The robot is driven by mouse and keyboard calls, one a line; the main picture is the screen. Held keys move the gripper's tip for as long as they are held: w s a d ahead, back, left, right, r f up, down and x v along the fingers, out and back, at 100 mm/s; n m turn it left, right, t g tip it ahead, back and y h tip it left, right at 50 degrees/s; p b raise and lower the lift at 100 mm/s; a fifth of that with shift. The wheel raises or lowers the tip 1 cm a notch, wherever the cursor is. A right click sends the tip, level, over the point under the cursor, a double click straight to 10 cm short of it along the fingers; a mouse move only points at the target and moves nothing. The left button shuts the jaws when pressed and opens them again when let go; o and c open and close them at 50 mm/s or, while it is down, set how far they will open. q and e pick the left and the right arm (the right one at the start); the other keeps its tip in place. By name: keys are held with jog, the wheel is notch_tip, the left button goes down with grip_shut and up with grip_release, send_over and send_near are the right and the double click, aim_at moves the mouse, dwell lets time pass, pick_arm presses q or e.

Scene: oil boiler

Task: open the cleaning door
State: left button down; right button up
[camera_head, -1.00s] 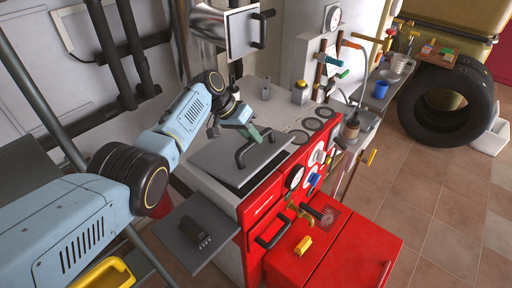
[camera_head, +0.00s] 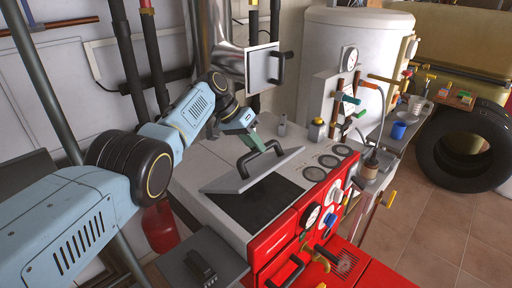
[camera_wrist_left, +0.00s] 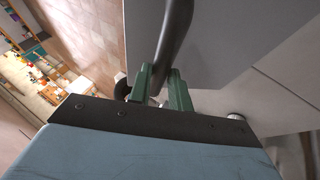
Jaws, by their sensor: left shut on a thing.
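The cleaning door is a grey flat lid (camera_head: 262,172) on top of the boiler. It is tilted up, with a dark opening (camera_head: 258,203) showing below its near edge. Its black curved handle (camera_head: 245,166) stands on the lid. My left gripper (camera_head: 254,142) is at the upper end of this handle. In the left wrist view, its green fingers (camera_wrist_left: 160,90) are shut around the black handle bar (camera_wrist_left: 174,45), and the grey lid (camera_wrist_left: 225,40) lies beyond. My right gripper is not in view.
The red boiler front (camera_head: 290,235) carries gauges and handles. A small square door (camera_head: 262,68) with a black handle stands behind the lid.

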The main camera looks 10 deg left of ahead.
pick_arm(q)
jog(key=shift+a+f, duration=0.35)
jog(key=shift+a, duration=0.05)
jog(key=c, duration=1.6)
grip_release()
jog(key=shift+c, duration=0.2)
jog(key=o, duration=0.3)
jog(key=shift+w+a+f, duration=0.15)
jog(key=shift+w+f, duration=0.05)
jog(key=shift+w, duration=0.05)
jog(key=shift+o, duration=0.2)
jog(key=shift+s+r, duration=0.1)
jog(key=shift+r, duration=0.1)
jog(key=shift+r, duration=0.2)
jog(key=v, duration=1.2)
jog(key=shift+r+p, duration=0.35)
jog(key=shift+r, duration=0.05)
jog(key=shift+a, duration=0.15)
jog(key=shift+c, duration=0.2)
